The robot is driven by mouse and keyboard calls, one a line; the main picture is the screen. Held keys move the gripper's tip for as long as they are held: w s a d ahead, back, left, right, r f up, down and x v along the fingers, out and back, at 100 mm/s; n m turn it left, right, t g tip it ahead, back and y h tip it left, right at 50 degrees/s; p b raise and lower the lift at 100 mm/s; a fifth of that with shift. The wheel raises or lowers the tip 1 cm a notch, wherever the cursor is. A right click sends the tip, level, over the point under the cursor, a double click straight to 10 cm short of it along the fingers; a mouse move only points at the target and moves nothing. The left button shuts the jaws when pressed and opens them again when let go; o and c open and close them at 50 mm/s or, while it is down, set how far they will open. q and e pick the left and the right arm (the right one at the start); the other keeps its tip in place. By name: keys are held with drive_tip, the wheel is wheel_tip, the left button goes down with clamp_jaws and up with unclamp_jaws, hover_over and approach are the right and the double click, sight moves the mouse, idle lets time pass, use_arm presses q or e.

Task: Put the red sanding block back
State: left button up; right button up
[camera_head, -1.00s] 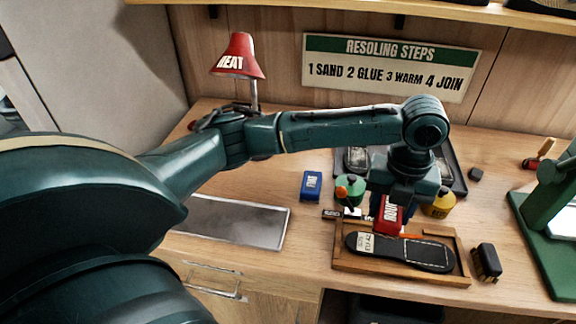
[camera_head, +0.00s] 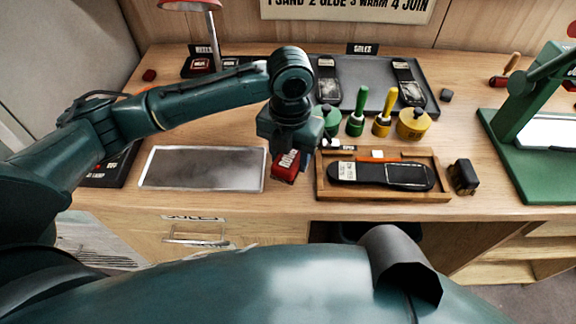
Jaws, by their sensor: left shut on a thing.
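The red sanding block (camera_head: 285,167), with white lettering on its side, is in the jaws of my left gripper (camera_head: 287,150). The gripper points down and is shut on the block. The block is just left of the wooden tray (camera_head: 318,187) and right of the grey metal plate (camera_head: 160,181). I cannot tell whether the block touches the table or hangs just above it. The gripper hides the bench right behind the block. My right gripper is not in view.
A dark shoe sole (camera_head: 385,175) lies in the wooden tray, with a black block (camera_head: 463,177) to its right. Green pots, a yellow pot (camera_head: 413,124) and brushes stand behind. A green press (camera_head: 520,150) stands at the right.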

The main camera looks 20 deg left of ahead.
sight(290, 168)
use_arm(q)
wheel_tip(290, 168, down, 4)
drive_tip(key=shift+r, duration=0.1)
drive_tip(key=shift+f, duration=0.2)
drive_tip(key=o, duration=1)
drive_tip(key=shift+c, duration=0.2)
drive_tip(key=shift+r, duration=0.2)
wheel_tip(290, 168, up, 11)
drive_tip(key=shift+r, duration=0.5)
